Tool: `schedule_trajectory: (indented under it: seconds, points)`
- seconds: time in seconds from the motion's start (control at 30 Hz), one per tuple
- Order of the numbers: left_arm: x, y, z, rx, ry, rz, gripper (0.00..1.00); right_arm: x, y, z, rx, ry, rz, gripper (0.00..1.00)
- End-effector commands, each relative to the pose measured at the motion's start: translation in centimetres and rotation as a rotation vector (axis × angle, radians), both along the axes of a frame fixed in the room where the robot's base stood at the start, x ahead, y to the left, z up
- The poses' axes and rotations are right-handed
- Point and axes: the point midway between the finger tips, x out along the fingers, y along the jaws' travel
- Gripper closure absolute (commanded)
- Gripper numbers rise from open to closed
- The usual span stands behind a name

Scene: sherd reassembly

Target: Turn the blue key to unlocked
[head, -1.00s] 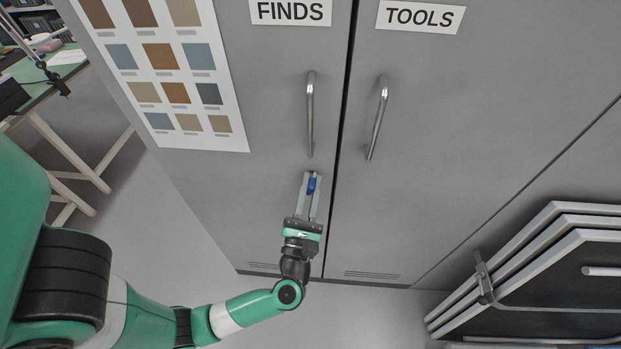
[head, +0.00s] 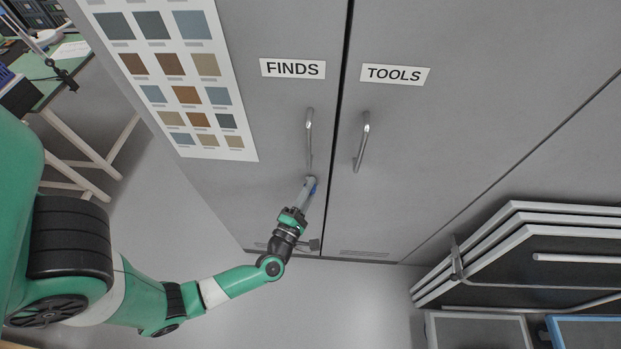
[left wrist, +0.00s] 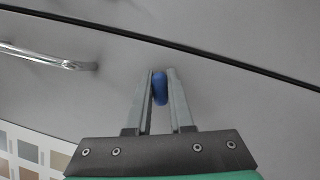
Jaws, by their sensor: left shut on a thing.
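The blue key (head: 314,187) is on the grey door labelled FINDS, below that door's handle. It also shows in the left wrist view (left wrist: 160,88) between my two fingers. My left gripper (head: 311,183) is shut on the blue key and looks rolled to one side in the head view. In the left wrist view the left gripper (left wrist: 160,82) has a finger on each side of the key. The lock behind the key is hidden. My right gripper is not in view.
The FINDS door handle (head: 309,138) stands just above my left gripper. The TOOLS door handle (head: 361,142) is to its right. A colour chart (head: 190,95) hangs at left. Folded tables or panels (head: 540,240) lean at lower right.

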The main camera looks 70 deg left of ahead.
Motion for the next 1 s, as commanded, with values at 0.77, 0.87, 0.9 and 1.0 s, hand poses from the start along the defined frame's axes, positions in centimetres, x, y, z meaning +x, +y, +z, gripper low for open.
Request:
schedule_trajectory:
  seconds: [0.77,0.87,0.9,1.0]
  points:
    - [0.0,0.0,-0.2,0.145,0.325,0.0,1.0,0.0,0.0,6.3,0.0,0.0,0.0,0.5]
    - [0.0,0.0,-0.2,0.147,0.326,0.0,1.0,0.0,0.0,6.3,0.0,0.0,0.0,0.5]
    - [0.0,0.0,-0.3,0.147,0.326,0.0,1.0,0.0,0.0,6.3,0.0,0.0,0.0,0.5]
    - [0.0,0.0,-0.3,0.147,0.326,0.0,1.0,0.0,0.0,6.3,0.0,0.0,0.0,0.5]
